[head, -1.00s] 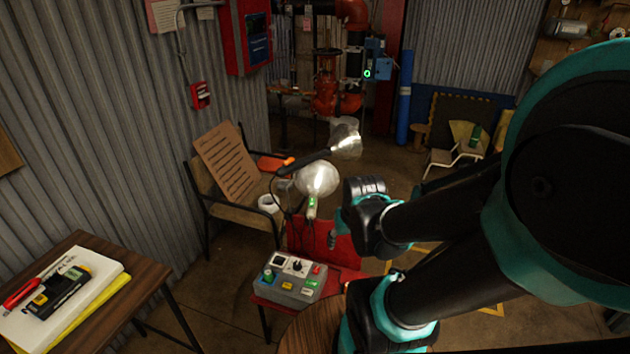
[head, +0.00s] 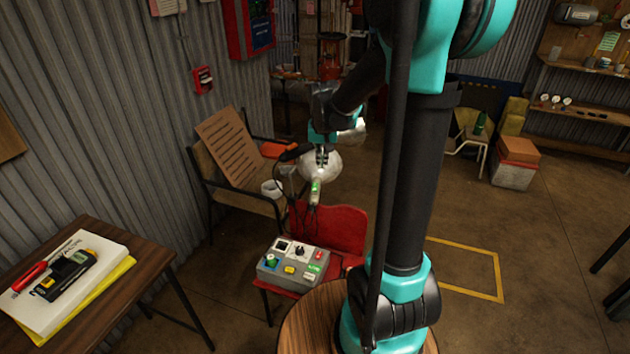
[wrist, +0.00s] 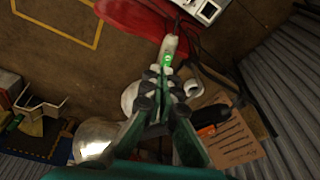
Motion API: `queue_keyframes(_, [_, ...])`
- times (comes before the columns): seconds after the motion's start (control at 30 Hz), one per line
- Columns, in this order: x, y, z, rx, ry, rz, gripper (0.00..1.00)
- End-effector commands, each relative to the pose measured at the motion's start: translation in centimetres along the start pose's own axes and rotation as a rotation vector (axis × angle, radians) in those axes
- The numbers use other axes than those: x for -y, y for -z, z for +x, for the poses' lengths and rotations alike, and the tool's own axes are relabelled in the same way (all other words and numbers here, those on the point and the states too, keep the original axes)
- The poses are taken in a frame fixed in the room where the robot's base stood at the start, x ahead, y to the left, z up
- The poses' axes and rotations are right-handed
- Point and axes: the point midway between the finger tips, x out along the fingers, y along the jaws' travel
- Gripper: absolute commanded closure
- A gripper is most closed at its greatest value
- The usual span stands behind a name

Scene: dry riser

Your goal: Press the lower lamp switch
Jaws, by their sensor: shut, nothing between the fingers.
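The lower lamp (head: 322,168) has a pale round head and a light handle (head: 315,193) with a small green-lit switch (head: 315,186). In the wrist view, the green-lit switch (wrist: 167,60) sits on the pale handle (wrist: 170,46), just past my fingertips. My gripper (head: 322,157) is shut and empty, pointing down in front of the lower lamp's head and above the switch. In the wrist view my gripper (wrist: 166,75) partly covers that lamp head. I cannot tell whether the tips touch the lamp. The upper lamp's shiny head (wrist: 97,142) is beside my fingers.
A grey control box (head: 293,266) sits on the red chair (head: 340,228) below the lamps. A wooden armchair (head: 235,150) with a brown board and white cup stands at left. A side table (head: 140,290) is at front left. Open floor lies at right.

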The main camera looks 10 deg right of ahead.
Motion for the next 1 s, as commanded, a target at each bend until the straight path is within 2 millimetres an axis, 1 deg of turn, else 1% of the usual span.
queue_keyframes(0.03, [0.6,1.3,0.3,0.007,-0.005,0.008,1.00])
queue_keyframes(0.1, [1.3,2.7,0.6,0.016,-0.011,0.023,1.00])
queue_keyframes(0.2, [2.0,4.2,1.1,0.025,-0.017,0.039,1.00])
queue_keyframes(0.3, [2.5,5.1,1.4,0.032,-0.022,0.048,1.00])
queue_keyframes(0.43, [2.8,5.5,1.5,0.035,-0.024,0.055,1.00])
queue_keyframes(0.8, [2.7,5.6,1.7,0.035,-0.024,0.056,1.00])
queue_keyframes(0.87, [2.7,5.6,2.0,0.035,-0.024,0.056,1.00])
queue_keyframes(1.0, [2.7,5.5,3.7,0.035,-0.024,0.056,1.00])
